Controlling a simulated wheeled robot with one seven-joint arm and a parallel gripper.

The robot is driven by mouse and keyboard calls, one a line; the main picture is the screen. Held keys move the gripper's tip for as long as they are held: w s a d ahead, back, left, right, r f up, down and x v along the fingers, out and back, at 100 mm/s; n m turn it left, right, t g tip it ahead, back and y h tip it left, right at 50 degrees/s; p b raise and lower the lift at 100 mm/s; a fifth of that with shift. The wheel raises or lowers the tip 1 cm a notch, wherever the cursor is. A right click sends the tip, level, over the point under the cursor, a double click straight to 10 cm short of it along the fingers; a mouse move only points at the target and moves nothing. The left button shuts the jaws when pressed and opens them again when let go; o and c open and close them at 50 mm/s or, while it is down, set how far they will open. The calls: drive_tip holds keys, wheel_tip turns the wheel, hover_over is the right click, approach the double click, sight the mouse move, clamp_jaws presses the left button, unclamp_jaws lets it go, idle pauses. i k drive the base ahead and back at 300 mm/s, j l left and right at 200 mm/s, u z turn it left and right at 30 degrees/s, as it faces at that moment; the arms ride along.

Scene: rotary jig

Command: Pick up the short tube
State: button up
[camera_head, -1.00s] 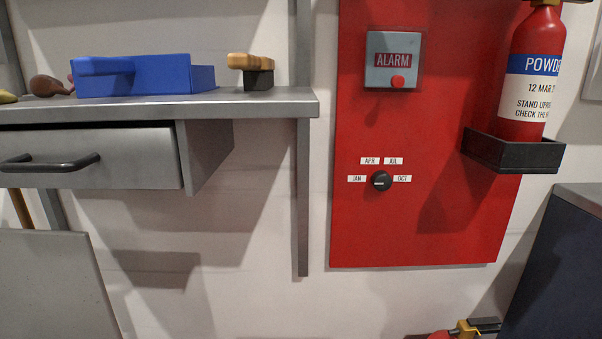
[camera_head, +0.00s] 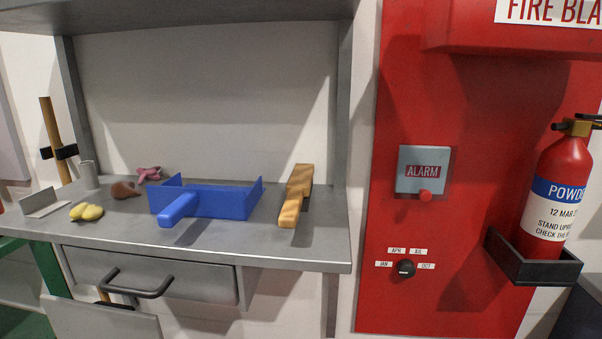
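A small grey upright cylinder (camera_head: 89,175), which looks like the short tube, stands near the back left of the metal bench top (camera_head: 320,238). It is beside the left upright of the bench frame. I cannot see whether it is hollow. My gripper is not in view.
Yellow earplug-like pieces (camera_head: 86,212), a brown item (camera_head: 125,190), a pink item (camera_head: 149,174) and a small grey bracket (camera_head: 41,203) lie near the cylinder. A blue dustpan-like tray (camera_head: 222,202) and a wooden-handled tool (camera_head: 296,196) lie further right. A drawer (camera_head: 200,278) sits below.

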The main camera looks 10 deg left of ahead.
sight(88, 172)
drive_tip(key=u, duration=1.25)
drive_tip(key=j+z, duration=0.15)
drive_tip(key=z, duration=0.35)
drive_tip(key=i+j+z, duration=0.1)
drive_tip(key=j+z, duration=0.25)
drive_tip(key=j, duration=0.25)
drive_tip(key=j+z, duration=0.3)
drive_tip(key=j, duration=0.3)
